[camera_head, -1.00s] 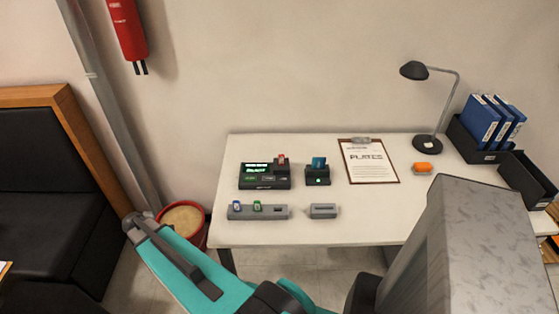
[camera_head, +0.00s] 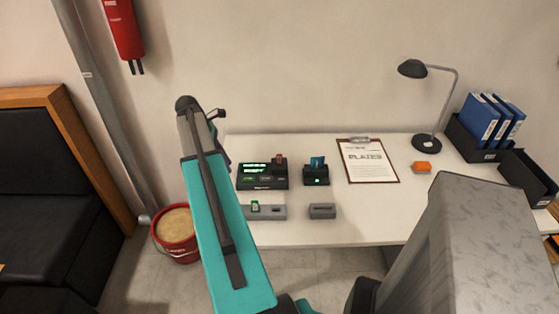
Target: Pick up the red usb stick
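The red usb stick (camera_head: 279,159) stands upright at the back right of a black device (camera_head: 263,181) with green lit displays, on the white table. A green stick (camera_head: 255,205) stands in a grey holder (camera_head: 278,213) in front of the device. The holder's left part is hidden by my arm. My teal arm rises at the table's left edge. Only a small dark part of my wrist or gripper (camera_head: 219,114) shows beside the arm's upper end, left of the red stick and apart from it. The fingers are hidden, so their opening cannot be seen.
A black stand with a blue card-like piece (camera_head: 318,163) and a small grey block (camera_head: 322,211) are right of the device. A red bucket (camera_head: 178,250) is on the floor.

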